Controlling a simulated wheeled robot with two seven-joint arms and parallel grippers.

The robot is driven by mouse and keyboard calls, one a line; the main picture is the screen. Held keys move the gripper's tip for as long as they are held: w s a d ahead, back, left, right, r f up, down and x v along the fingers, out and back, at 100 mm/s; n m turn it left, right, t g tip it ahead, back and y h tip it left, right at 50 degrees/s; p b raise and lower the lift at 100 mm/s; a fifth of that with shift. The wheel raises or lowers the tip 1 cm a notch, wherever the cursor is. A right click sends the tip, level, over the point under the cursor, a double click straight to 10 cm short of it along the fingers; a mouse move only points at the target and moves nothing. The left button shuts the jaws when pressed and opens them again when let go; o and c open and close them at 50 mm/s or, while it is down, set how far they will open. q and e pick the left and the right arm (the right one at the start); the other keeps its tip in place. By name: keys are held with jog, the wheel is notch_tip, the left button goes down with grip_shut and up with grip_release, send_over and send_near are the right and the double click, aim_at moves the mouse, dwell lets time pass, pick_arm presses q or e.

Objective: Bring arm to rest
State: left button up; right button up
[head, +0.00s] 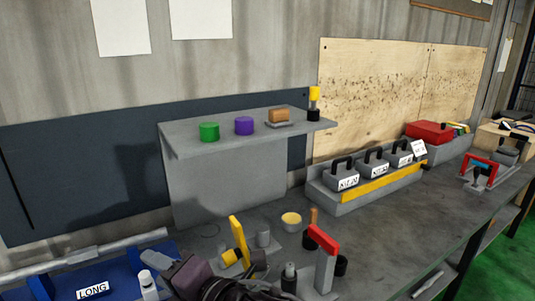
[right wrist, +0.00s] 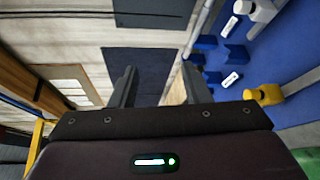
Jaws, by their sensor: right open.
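My right gripper (head: 165,262) is at the bottom of the head view, low over the front of the bench, its dark arm coming in from the bottom edge. In the right wrist view its two fingers (right wrist: 158,82) stand well apart with nothing between them. Past the fingers that view shows a dark panel and pale wall, with a blue tray (right wrist: 285,60) to the right. My left gripper is in neither view.
The bench (head: 385,225) holds a blue tray (head: 65,286) marked LONG, a yellow lever (head: 239,240), a red-topped upright (head: 325,262) near my arm, and a cup (head: 291,220). A grey shelf (head: 190,135) stands behind. Labelled blocks (head: 342,178) sit further right.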

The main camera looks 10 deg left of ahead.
jog(key=w+d+f+m+t+h, duration=0.1)
jog(key=w+d+f+m+h, duration=0.25)
jog(key=d+f+m, duration=0.5)
jog(key=w+d+f+m+t+h, duration=0.2)
jog(key=d+f+m+h, duration=0.3)
jog(key=d+m, duration=0.55)
jog(key=s+d+f+m+g+h, duration=0.3)
jog(key=s+d+f+m, duration=0.35)
jog(key=d, duration=0.35)
jog(key=s+d+f+m+g+h, duration=0.3)
jog(key=s+d+f+m+g, duration=0.15)
jog(key=s+d+f, duration=0.5)
jog(key=s+f+x, duration=0.1)
jog(key=s+x, duration=0.2)
jog(key=x, duration=1)
jog(key=s+d+x, duration=0.1)
jog(key=s+x, duration=0.2)
jog(key=x, duration=1)
jog(key=s+d+f+g, duration=0.1)
jog(key=s+d+f, duration=0.1)
jog(key=s+f, duration=0.7)
jog(key=s+d+f, duration=0.2)
jog(key=s+f, duration=0.8)
jog(key=s, duration=0.1)
jog(key=shift+g, duration=0.35)
